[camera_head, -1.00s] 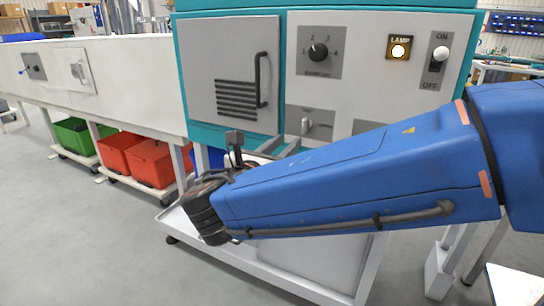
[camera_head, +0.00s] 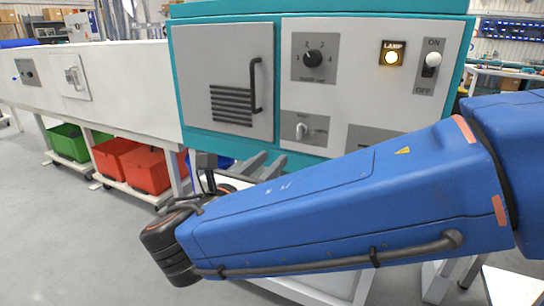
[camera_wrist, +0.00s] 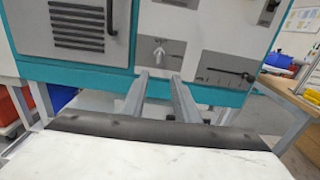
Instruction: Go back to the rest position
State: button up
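My gripper (camera_wrist: 158,95) shows in the wrist view as two grey fingers with a gap between them and nothing in the gap. In the head view my gripper (camera_head: 262,165) is partly hidden behind my blue arm, left of the arm's middle and in front of the lower edge of the teal and white control panel (camera_head: 350,105). The fingers point toward the panel below a small knob (camera_wrist: 158,50); I see no clear contact. The lamp (camera_head: 391,57) on the panel glows.
A vented door with a black handle (camera_head: 256,85) is on the panel's left part. Red bins (camera_head: 147,170) and a green bin (camera_head: 69,141) stand under the white bench at left. A wooden table (camera_wrist: 290,98) is at right. Grey floor at left is clear.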

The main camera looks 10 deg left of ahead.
jog(key=d+f+m+g+h, duration=0.1)
jog(key=d+f+m+g, duration=0.2)
jog(key=d, duration=0.5)
jog(key=w+d+f+m+g, duration=0.1)
jog(key=d+f+m+g, duration=0.25)
jog(key=d, duration=0.45)
jog(key=d+f+m+g+h, duration=0.15)
jog(key=d+m, duration=0.25)
jog(key=d, duration=0.4)
jog(key=s+d+f+m+g+y, duration=0.2)
jog(key=s+d+f+m+y, duration=0.2)
jog(key=s+m, duration=0.3)
jog(key=s+d+f+m+g+y, duration=0.2)
jog(key=s+d+f+m+y, duration=0.2)
jog(key=m, duration=1)
jog(key=s+d+f, duration=0.3)
jog(key=s, duration=0.1)
jog(key=shift+d+f+y, duration=0.25)
jog(key=shift+f+y, duration=0.05)
jog(key=shift+y, duration=0.05)
